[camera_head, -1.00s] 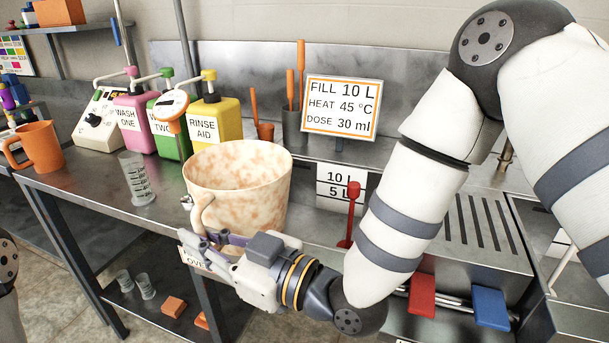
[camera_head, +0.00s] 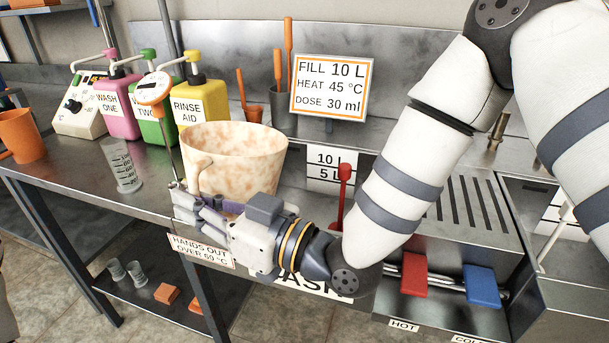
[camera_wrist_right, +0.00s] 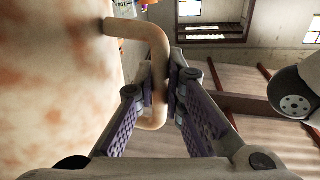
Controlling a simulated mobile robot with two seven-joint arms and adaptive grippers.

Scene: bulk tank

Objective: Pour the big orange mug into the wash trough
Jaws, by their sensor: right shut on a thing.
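A large cream mug with orange mottling (camera_head: 245,155) is at the front edge of the steel counter, roughly upright. My right gripper (camera_head: 185,200) is shut on its handle (camera_wrist_right: 157,75), which shows between the pads in the wrist view. The mug's contents cannot be made out, and its base is hidden behind the gripper. A smaller plain orange mug (camera_head: 22,135) stands at the far left of the counter. The wash trough is right of the held mug; its front label (camera_head: 315,283) shows partly, and my right arm hides much of it. My left gripper is out of view.
Wash and rinse bottles (camera_head: 200,105) with pumps stand behind the mug, near a thermometer (camera_head: 154,88). A measuring cylinder (camera_head: 121,165) stands left. A red-handled lever (camera_head: 345,175), a dosing sign (camera_head: 330,87) and red (camera_head: 414,275) and blue (camera_head: 482,286) taps are right.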

